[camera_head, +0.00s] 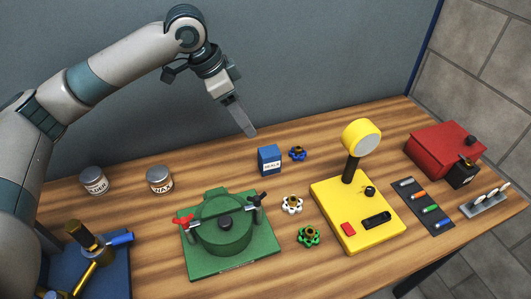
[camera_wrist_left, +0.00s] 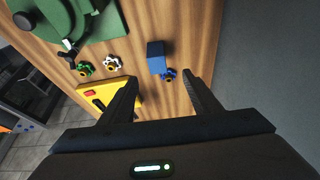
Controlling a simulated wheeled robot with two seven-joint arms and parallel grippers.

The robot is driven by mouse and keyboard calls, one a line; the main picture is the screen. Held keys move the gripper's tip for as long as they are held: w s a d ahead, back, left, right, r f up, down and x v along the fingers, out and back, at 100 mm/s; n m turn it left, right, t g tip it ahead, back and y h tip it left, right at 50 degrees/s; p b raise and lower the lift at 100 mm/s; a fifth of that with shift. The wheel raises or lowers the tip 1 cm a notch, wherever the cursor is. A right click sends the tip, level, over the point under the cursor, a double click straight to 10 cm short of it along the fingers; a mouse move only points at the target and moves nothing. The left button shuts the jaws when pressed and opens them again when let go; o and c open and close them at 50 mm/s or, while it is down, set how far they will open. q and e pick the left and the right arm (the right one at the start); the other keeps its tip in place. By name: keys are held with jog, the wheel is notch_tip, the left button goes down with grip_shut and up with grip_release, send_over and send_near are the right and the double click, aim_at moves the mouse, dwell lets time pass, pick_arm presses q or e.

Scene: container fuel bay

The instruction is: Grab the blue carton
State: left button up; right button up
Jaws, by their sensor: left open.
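The blue carton (camera_head: 269,158) is a small upright box with a white label, standing on the wooden table near its back edge. My left gripper (camera_head: 250,132) hangs above the back of the table, up and left of the carton in the head view, and does not touch it. In the left wrist view the carton (camera_wrist_left: 156,57) stands ahead of the fingers. The left gripper (camera_wrist_left: 160,82) is open there, with nothing between its fingers close up. My right gripper is not in view.
A blue valve knob (camera_head: 298,154) sits right beside the carton. White (camera_head: 292,204) and green (camera_head: 308,236) knobs, a green round-lidded unit (camera_head: 222,230) and a yellow lamp base (camera_head: 350,225) stand nearer the front. Two tins (camera_head: 160,180) are left. A grey wall rises behind the table.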

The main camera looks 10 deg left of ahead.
aim_at(265, 151)
pick_arm(q)
jog(key=shift+s+d+r, duration=0.1)
jog(key=shift+s+r, duration=0.05)
jog(key=shift+s, duration=0.05)
jog(key=p+x, duration=0.3)
jog(key=x, duration=0.9)
jog(key=shift+f, duration=0.25)
jog(key=shift+d+f+p, duration=0.25)
jog(key=shift+f+p, duration=0.3)
jog(key=shift+p, duration=0.25)
jog(key=p+x, duration=0.1)
jog(key=x, duration=0.2)
jog(key=shift+s, duration=0.15)
jog(key=shift+d+f, duration=0.15)
jog(key=shift+f, duration=0.3)
